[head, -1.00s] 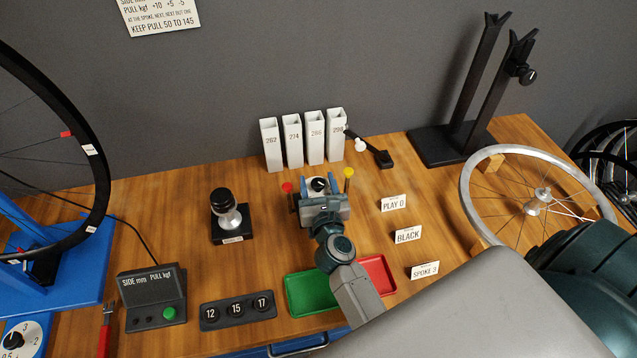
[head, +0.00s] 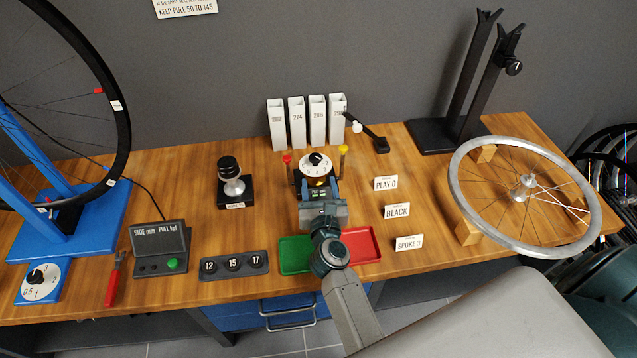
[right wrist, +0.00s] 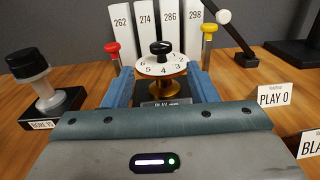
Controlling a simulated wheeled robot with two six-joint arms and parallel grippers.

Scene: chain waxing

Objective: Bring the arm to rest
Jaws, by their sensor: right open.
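My right gripper (head: 319,187) is open, with nothing between its fingers that I can see gripped. It is just on the near side of a round white numbered dial (head: 316,163) with a black knob. In the right wrist view the two blue fingers (right wrist: 161,84) stand apart, and the dial (right wrist: 161,66) on its brass base shows between and beyond them. I cannot tell exactly how far the fingertips are from the base. My right arm reaches in from the bottom over the table's front edge. My left gripper is not in view.
Red (head: 287,160) and yellow (head: 343,150) capped posts flank the dial. White numbered tubes (head: 297,122) stand behind. A black-topped gauge (head: 231,185) is left; small cards (head: 397,211) are right. Green (head: 294,255) and red (head: 362,245) trays lie under my arm. A wheel (head: 455,180) lies far right.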

